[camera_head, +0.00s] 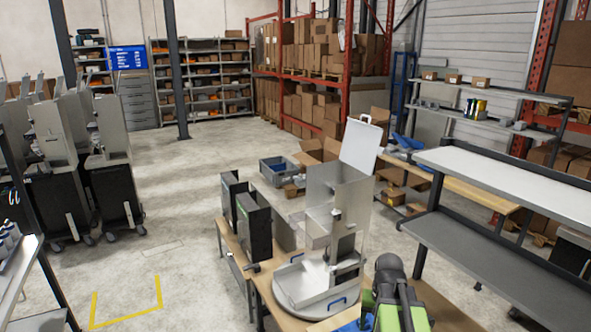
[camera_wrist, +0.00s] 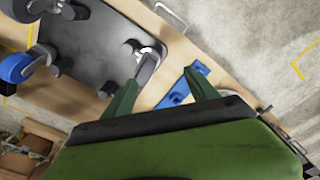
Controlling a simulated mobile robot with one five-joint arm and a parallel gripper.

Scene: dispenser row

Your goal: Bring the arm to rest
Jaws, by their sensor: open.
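My arm shows at the bottom right of the head view, black and green, beside the wooden bench (camera_head: 262,283). My gripper (camera_wrist: 160,88) shows in the wrist view with its two green fingers apart and nothing held between them. Beyond the fingers lie the wooden surface and a blue part (camera_wrist: 183,87), which looks apart from the fingers. The fingertips are not visible in the head view.
On the bench stand a metal dispenser (camera_head: 322,205) on a round plate and two black units (camera_head: 254,227). A grey shelf rack (camera_head: 500,262) is close on the right. Black carts (camera_head: 58,205) stand at left. Open floor (camera_head: 180,215) lies between.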

